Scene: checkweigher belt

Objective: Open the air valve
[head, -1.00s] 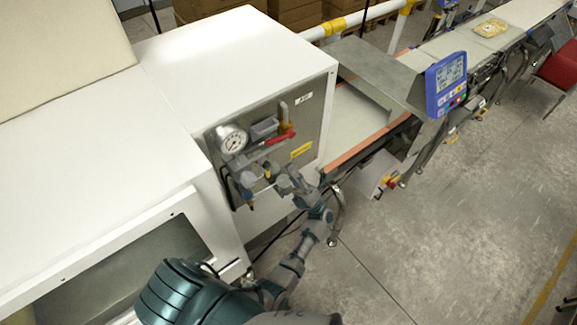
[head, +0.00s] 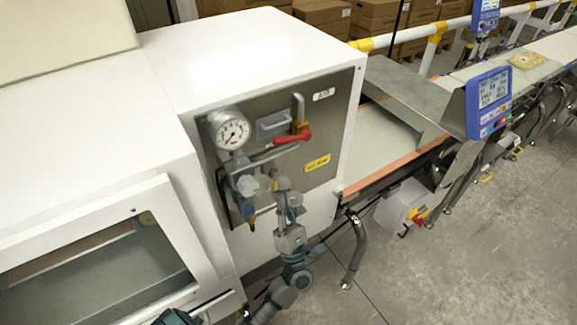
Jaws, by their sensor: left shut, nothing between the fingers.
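The air valve has a red lever handle (head: 293,138) and a brass-coloured body at the foot of a grey vertical pipe, on the grey panel (head: 333,118) of the white cabinet. The handle lies nearly level, rising slightly to the right, close along a grey pipe. My left gripper (head: 283,186) is in front of the panel's lower part, pointing up, below the handle and apart from it. Its fingers look shut and empty. It covers part of the panel's lower edge. My right gripper is not in view.
A round pressure gauge (head: 230,130) is left of the valve. A regulator with a pale knob (head: 248,185) sits just left of my gripper. A yellow label (head: 317,162) is on the panel. The conveyor belt (head: 372,140) and blue display (head: 489,100) stand right. Floor (head: 440,270) is clear at lower right.

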